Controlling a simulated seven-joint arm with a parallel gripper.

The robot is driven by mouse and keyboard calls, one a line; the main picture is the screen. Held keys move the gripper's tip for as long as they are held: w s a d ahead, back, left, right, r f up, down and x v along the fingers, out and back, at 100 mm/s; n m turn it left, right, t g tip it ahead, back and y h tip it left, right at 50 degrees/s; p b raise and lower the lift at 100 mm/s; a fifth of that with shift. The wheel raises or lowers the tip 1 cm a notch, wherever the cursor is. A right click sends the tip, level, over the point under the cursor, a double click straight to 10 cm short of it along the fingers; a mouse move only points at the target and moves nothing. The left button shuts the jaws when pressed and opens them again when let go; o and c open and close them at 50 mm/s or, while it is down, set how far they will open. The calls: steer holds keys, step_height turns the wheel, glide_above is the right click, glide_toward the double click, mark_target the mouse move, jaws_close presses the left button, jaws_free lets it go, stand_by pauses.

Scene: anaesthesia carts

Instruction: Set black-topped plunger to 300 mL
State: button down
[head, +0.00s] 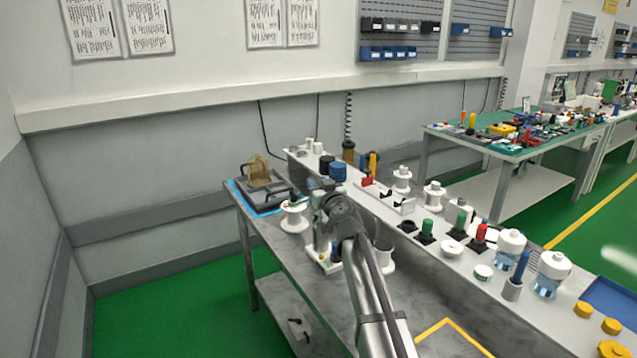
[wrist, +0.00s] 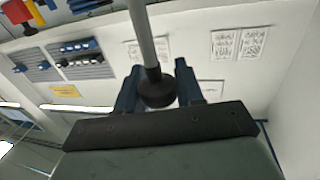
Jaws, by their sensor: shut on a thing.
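In the wrist view, the black round top of the plunger (wrist: 157,92) sits between the two blue fingers of my gripper (wrist: 158,88). A grey rod (wrist: 141,30) runs from the black top to the upper edge of the picture. My gripper is shut on the black top. In the head view, my gripper (head: 325,212) is over the near bench, at the end of my arm, which hides most of the plunger and its body. No volume marks can be read in either view.
White spools (head: 294,217) stand close to my gripper on the grey bench. A raised white shelf (head: 455,262) behind carries green and red handled parts and clear bottles (head: 509,247). A tray with a brown bag (head: 259,170) lies at the bench's far left end.

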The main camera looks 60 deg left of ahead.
steer(key=shift+f, duration=0.55)
steer(key=c, duration=0.8)
jaws_free()
steer(key=shift+d, duration=0.15)
steer(key=s+d, duration=0.1)
steer(key=d, duration=0.8)
steer(key=s+d, duration=0.1)
steer(key=d, duration=0.3)
steer(key=shift+s+d, duration=0.15)
steer(key=shift+s, duration=0.2)
